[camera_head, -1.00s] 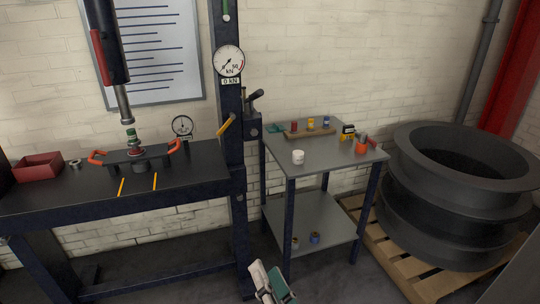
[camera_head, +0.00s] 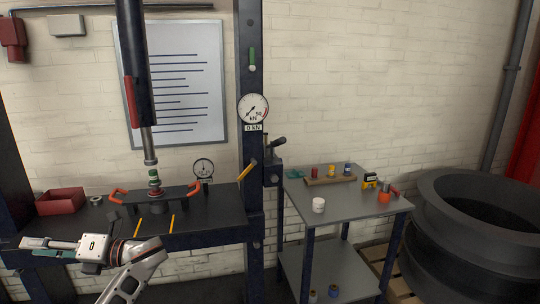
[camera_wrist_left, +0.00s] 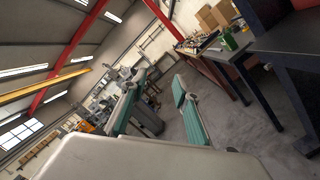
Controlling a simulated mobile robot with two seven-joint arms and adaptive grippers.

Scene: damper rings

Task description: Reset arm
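My left gripper (camera_head: 30,247) is at the lower left of the head view, in front of the press bench's front edge, pointing left. Its fingers lie apart with nothing between them. In the left wrist view the two teal finger pads (camera_wrist_left: 127,104) stand apart with a clear gap, and the floor and distant workshop show behind them. My left forearm rises from the bottom edge of the head view. My right gripper is in neither view.
The press bench (camera_head: 215,215) carries a red bin (camera_head: 62,203), a ring (camera_head: 96,200), a plate with orange handles (camera_head: 182,192) and a dial gauge (camera_head: 203,169). A grey side table (camera_head: 345,205) holds a white cup (camera_head: 318,205) and small parts. Large dark rings (camera_head: 440,245) stand at right.

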